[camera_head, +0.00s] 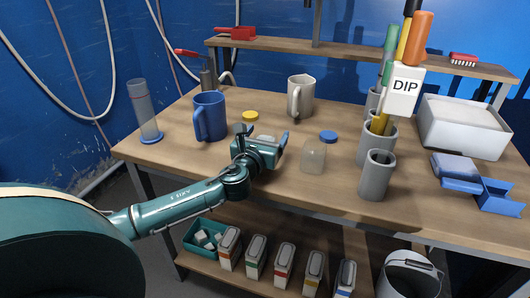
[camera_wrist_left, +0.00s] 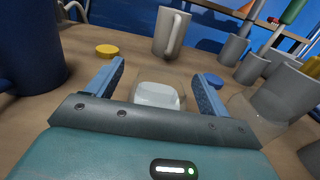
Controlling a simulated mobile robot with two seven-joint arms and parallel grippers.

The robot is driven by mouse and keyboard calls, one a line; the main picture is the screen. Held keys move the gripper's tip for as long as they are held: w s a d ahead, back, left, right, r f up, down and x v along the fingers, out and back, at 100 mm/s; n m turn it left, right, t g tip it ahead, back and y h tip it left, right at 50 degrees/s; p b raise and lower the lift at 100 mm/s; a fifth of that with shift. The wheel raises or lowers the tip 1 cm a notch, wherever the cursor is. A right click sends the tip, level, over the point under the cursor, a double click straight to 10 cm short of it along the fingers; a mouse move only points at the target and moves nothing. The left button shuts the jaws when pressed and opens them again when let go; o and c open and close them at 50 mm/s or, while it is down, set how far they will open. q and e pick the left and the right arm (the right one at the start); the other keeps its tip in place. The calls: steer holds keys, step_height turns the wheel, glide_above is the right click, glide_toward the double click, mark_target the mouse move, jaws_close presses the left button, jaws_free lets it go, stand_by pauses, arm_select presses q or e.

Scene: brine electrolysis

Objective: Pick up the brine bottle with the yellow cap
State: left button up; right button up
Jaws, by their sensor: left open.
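My left gripper (camera_head: 266,139) is open over the wooden table, fingers pointing away from me. In the left wrist view a clear, open-topped vessel with whitish contents (camera_wrist_left: 158,95) stands between or just beyond the two fingers (camera_wrist_left: 157,85). I cannot tell whether they touch it. A yellow cap (camera_head: 250,115) lies beyond the gripper and also shows in the left wrist view (camera_wrist_left: 107,50). It appears to lie on the table, apart from the clear vessel. A second clear jar (camera_head: 313,155) stands to the right, with a blue cap (camera_head: 328,136) behind it. My right gripper is not in view.
A blue mug (camera_head: 209,117) stands left of the gripper and a light grey mug (camera_head: 301,96) behind it. A tall cylinder (camera_head: 143,107) stands at the left edge.

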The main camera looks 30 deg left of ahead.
arm_select(q)
steer(key=shift+w+a, duration=0.1)
steer(key=shift+w, duration=0.45)
steer(key=c, duration=1.2)
